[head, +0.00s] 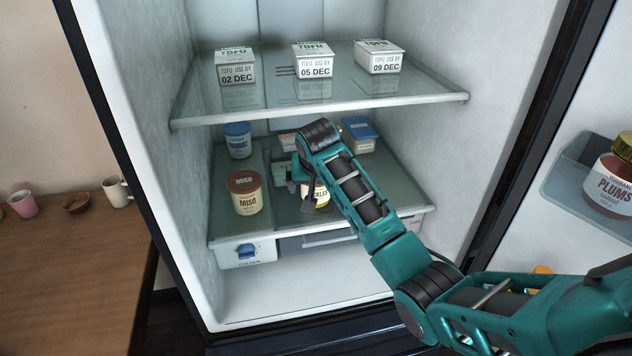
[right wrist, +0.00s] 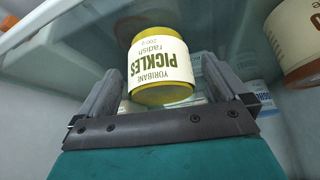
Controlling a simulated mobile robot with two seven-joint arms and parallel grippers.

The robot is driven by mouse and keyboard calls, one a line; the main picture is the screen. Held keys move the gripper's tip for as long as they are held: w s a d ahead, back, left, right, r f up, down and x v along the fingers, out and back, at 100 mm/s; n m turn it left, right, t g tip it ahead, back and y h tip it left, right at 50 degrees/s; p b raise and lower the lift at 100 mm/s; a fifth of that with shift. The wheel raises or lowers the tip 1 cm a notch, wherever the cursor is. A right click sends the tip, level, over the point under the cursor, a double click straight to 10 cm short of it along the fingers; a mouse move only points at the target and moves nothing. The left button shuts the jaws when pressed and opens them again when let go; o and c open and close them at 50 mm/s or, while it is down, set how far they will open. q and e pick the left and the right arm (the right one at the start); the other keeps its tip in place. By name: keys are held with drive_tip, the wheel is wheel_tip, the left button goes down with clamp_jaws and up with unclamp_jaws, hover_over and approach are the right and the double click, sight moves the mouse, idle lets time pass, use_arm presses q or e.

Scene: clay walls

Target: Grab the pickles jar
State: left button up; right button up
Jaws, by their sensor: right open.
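The pickles jar (head: 317,196), with a pale label and yellow contents, stands on the lower fridge shelf, mostly hidden behind my right arm in the head view. In the right wrist view the jar (right wrist: 162,62) appears upside down, its label reading "Yoribane pickles radish". My right gripper (head: 293,180) is inside the fridge at the jar, open. In the wrist view its two fingers (right wrist: 160,72) stand on either side of the jar's image, with visible gaps. I cannot tell how deep the jar is between them. My left gripper is not in view.
A miso jar (head: 244,194) stands left of the pickles jar. A blue-lidded tub (head: 238,141) and a blue-topped box (head: 359,135) are behind. The glass upper shelf (head: 290,108), holding tofu boxes (head: 313,61), is above. A plums jar (head: 610,182) is in the door.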

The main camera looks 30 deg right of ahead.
drive_tip(key=shift+c, duration=0.5)
drive_tip(key=c, duration=1.2)
drive_tip(key=shift+c, duration=0.4)
drive_tip(key=shift+r, duration=0.15)
